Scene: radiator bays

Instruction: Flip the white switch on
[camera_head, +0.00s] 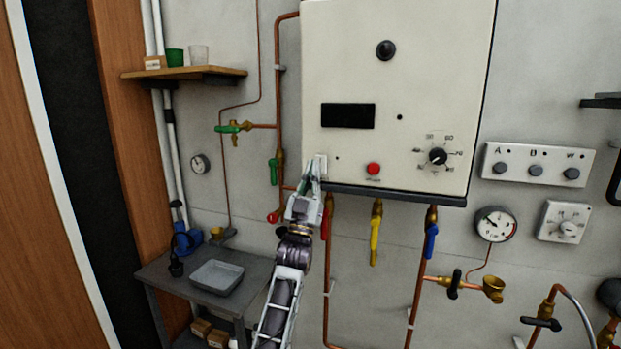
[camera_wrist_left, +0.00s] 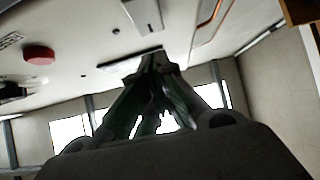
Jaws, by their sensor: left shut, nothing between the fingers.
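The white switch (camera_head: 322,166) is a small upright white plate at the lower left corner of the cream panel box (camera_head: 430,60). It also shows at the top of the left wrist view (camera_wrist_left: 145,14). My left gripper (camera_head: 311,176) is shut and empty, its fingers pointing up at the switch's left edge. In the left wrist view the closed fingertips (camera_wrist_left: 157,58) stand below the switch in the picture. I cannot tell whether they touch the box, or which way the switch is set. My right gripper is not in view.
A red button (camera_head: 373,168) and a black dial (camera_head: 437,156) are on the same box. Copper pipes with red, yellow and blue valve handles hang below it. A green-handled valve (camera_head: 273,172) is left of my gripper. A grey tray (camera_head: 217,277) sits on a low table.

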